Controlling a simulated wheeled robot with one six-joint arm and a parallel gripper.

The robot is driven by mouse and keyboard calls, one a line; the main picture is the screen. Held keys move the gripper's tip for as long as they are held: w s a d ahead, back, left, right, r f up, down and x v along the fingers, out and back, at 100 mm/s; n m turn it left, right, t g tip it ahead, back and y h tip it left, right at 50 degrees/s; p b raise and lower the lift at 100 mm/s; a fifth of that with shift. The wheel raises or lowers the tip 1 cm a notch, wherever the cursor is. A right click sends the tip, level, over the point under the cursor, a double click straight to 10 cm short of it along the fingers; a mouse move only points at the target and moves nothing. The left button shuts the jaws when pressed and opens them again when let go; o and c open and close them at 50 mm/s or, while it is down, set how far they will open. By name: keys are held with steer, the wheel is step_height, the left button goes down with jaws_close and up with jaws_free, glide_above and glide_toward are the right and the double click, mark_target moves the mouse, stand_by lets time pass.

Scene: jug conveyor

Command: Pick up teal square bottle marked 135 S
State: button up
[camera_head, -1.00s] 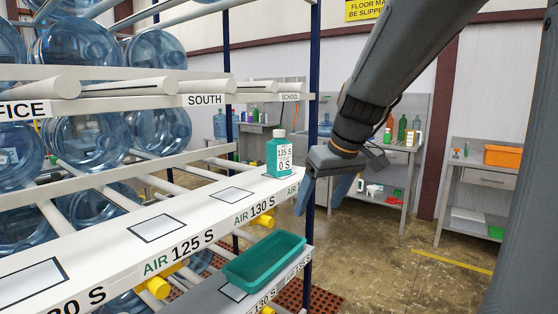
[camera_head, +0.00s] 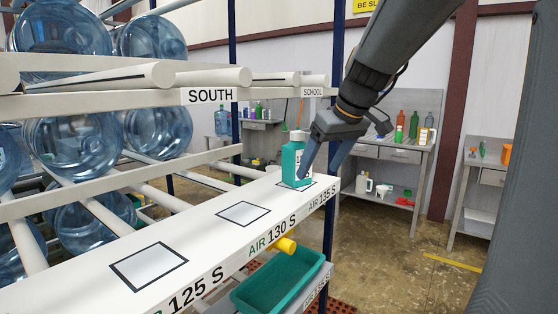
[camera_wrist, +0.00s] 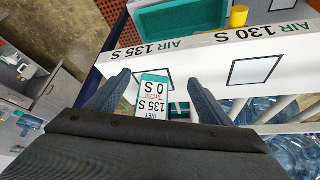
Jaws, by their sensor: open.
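The teal square bottle (camera_head: 291,163) with a white cap stands upright on the white shelf, on the outlined square by the label AIR 135 S.
The white shelf (camera_head: 205,244) has empty outlined squares at 125 S and 130 S. A teal tray (camera_head: 282,283) sits lower, in front of it. A blue rack post (camera_head: 330,215) stands just right of the bottle. Large water jugs (camera_head: 70,140) fill the rack at left.

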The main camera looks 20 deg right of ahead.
mark_target(303, 147)
steer(key=w+p, duration=0.1)
steer(key=w, duration=0.3)
steer(key=shift+w+a, duration=0.1)
steer(key=shift+w, duration=0.1)
steer(key=w+p, duration=0.1)
steer(key=w, duration=0.1)
steer(key=w+a+p, duration=0.1)
steer(key=w, duration=0.1)
steer(key=shift+w, duration=0.25)
steer(key=shift+w+a+f, duration=0.1)
steer(key=shift+w, duration=0.25)
steer(key=shift+w+f+p, duration=0.2)
steer(key=shift+f+p, duration=0.2)
steer(key=shift+f, duration=0.05)
steer(key=c, duration=1.2)
steer(key=shift+c, duration=0.3)
steer(key=shift+r+b, duration=0.15)
steer(key=shift+b, duration=0.15)
